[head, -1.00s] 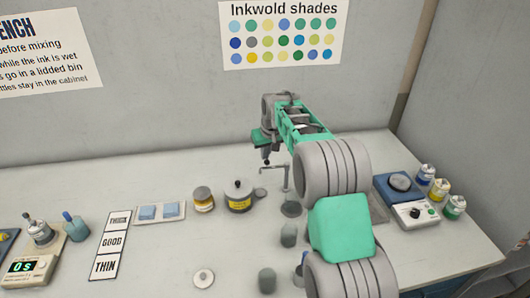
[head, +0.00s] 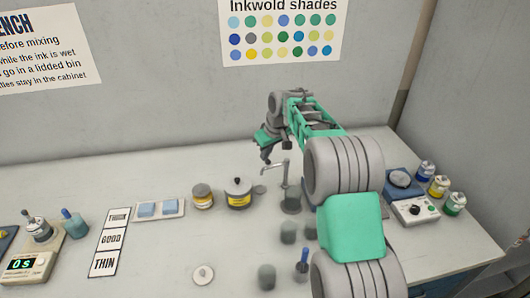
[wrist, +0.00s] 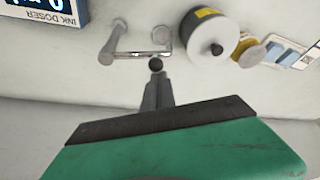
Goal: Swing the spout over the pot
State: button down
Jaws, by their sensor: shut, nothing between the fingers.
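The spout (head: 275,166) is a thin grey bent tube on an upright post at mid-table. Its arm points left, and its end is right of the pot, not over it. The pot (head: 239,202) is grey with a yellow label, a lid and a dark knob. In the wrist view the spout (wrist: 135,55) lies left of the pot (wrist: 203,35), with a gap between them. My gripper (head: 266,158) is shut and empty, close to the spout's arm. In the wrist view its dark fingertips (wrist: 156,68) are just beside the bar; contact cannot be told.
A small grey disc (head: 260,190) lies between pot and post. Several grey cups (head: 289,233) stand in front. An ink doser (wrist: 50,10) is left in the wrist view.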

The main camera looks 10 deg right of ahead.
jog(key=s+n, duration=0.1)
jog(key=n, duration=0.1)
jog(key=s+d+n+g+y+p, duration=0.1)
jog(key=s+n, duration=0.1)
jog(key=shift+r+n, duration=0.1)
jog(key=shift+n, duration=0.2)
jog(key=s+d+n+g+y+p, duration=0.1)
jog(key=s+d+n+g+p, duration=0.1)
jog(key=s+d+n+p, duration=0.1)
jog(key=shift+s+d+n, duration=0.6)
jog(key=shift+d+n, duration=0.7)
jog(key=shift+n, duration=0.3)
jog(key=p, duration=0.5)
send_near(265, 168)
jog(key=s+d+r, duration=0.3)
jog(key=s+r, duration=0.2)
jog(key=r, duration=0.1)
jog(key=shift+d, duration=0.15)
